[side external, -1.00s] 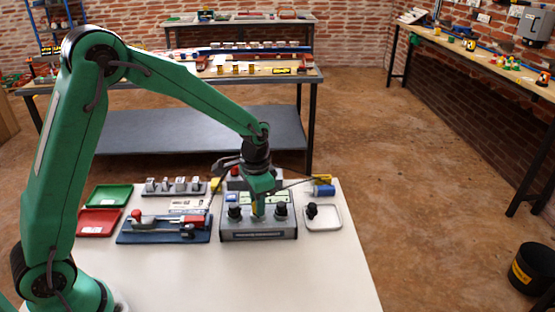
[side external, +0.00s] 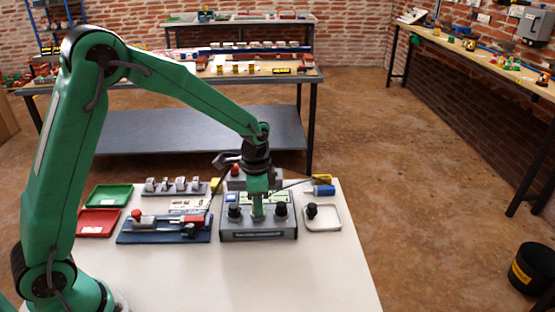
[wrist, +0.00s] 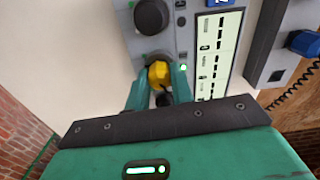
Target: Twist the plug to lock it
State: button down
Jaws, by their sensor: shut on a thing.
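My gripper (side external: 257,217) points down at the middle of the grey test box (side external: 230,231), between its two black knobs. In the wrist view, my gripper's green fingers (wrist: 160,88) are shut on a yellow plug (wrist: 158,71) at the box's face. The fingers hide most of the plug, so I cannot tell its exact angle or how deep it sits. A green light (wrist: 183,68) glows on the panel beside it. A black knob (wrist: 152,17) shows just above the plug in the wrist view.
A white tray (side external: 338,225) with a black knob is right of the box. A blue fixture (side external: 135,236) with a red-handled part is left. Red (side external: 98,222) and green (side external: 110,196) trays lie further left. The white tabletop in front is clear.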

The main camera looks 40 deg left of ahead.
dwell(0.4)
jog(key=shift+m, duration=1.4)
jog(key=c, duration=1.4)
grip_release()
jog(key=shift+r, duration=0.1)
jog(key=shift+r, duration=3.4)
jog(key=shift+r, duration=0.1)
